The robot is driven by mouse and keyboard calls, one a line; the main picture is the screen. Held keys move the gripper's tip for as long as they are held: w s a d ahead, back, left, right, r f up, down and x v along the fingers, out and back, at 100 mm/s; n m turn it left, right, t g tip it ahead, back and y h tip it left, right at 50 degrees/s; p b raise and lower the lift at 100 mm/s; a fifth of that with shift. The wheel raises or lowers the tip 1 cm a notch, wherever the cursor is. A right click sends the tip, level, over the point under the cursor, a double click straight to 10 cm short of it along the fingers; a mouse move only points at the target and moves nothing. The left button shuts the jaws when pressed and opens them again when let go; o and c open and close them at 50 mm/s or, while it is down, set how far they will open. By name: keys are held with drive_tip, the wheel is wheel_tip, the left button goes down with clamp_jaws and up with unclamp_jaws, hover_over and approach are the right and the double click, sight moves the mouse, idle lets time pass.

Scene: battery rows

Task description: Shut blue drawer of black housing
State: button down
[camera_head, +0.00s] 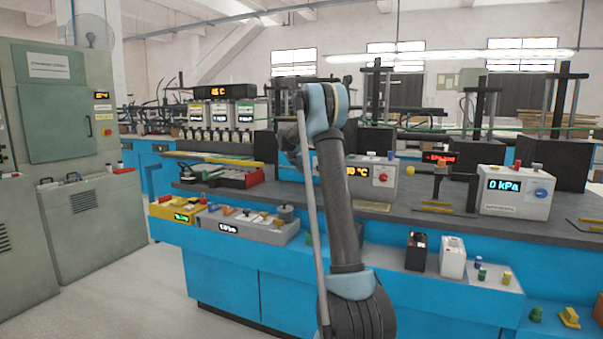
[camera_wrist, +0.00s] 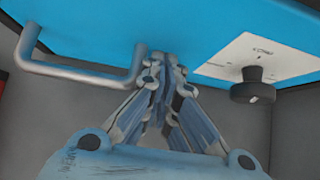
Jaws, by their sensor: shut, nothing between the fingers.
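In the wrist view a blue panel (camera_wrist: 100,25), which looks like the drawer front, spans the top. A grey bar handle (camera_wrist: 80,72) is fixed on its left part. My gripper (camera_wrist: 163,62) is shut and empty, its fingertips close to the panel, just right of the handle's end. I cannot tell if they touch it. In the head view my arm rises in the middle and hides my gripper. I cannot make out the drawer or its black housing for certain there.
A white plate with a black knob (camera_wrist: 253,86) sits right of my fingers. In the head view, a 0 kPa box (camera_head: 515,196) stands at the right of the bench, and a red-trimmed tray (camera_head: 240,180) at the left. Grey cabinets (camera_head: 85,215) stand far left, with clear floor before them.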

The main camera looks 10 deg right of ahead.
drive_tip(key=shift+w+d+r, duration=0.15)
drive_tip(key=shift+w, duration=0.05)
drive_tip(key=s+a, duration=0.1)
drive_tip(key=s, duration=0.1)
drive_tip(key=s+a, duration=0.1)
drive_tip(key=s, duration=0.1)
drive_tip(key=shift+a, duration=0.2)
drive_tip(key=v, duration=0.9)
drive_tip(key=s+d+f+m+g+y, duration=0.1)
drive_tip(key=s+d+f+m+g, duration=0.15)
drive_tip(key=s+m, duration=1.05)
drive_tip(key=s+d+f+m+g+y, duration=0.1)
drive_tip(key=s+d+f+m, duration=0.15)
drive_tip(key=s, duration=2.05)
drive_tip(key=s+f+m+g+y, duration=0.1)
drive_tip(key=s+f+m, duration=0.6)
drive_tip(key=s, duration=0.7)
drive_tip(key=s+a+f+m+g+y, duration=0.1)
drive_tip(key=s+f+m, duration=0.6)
drive_tip(key=s+f, duration=0.5)
drive_tip(key=s, duration=0.3)
drive_tip(key=shift+s+a+f+y, duration=0.2)
drive_tip(key=shift+a+y, duration=0.1)
drive_tip(key=shift+w, duration=0.1)
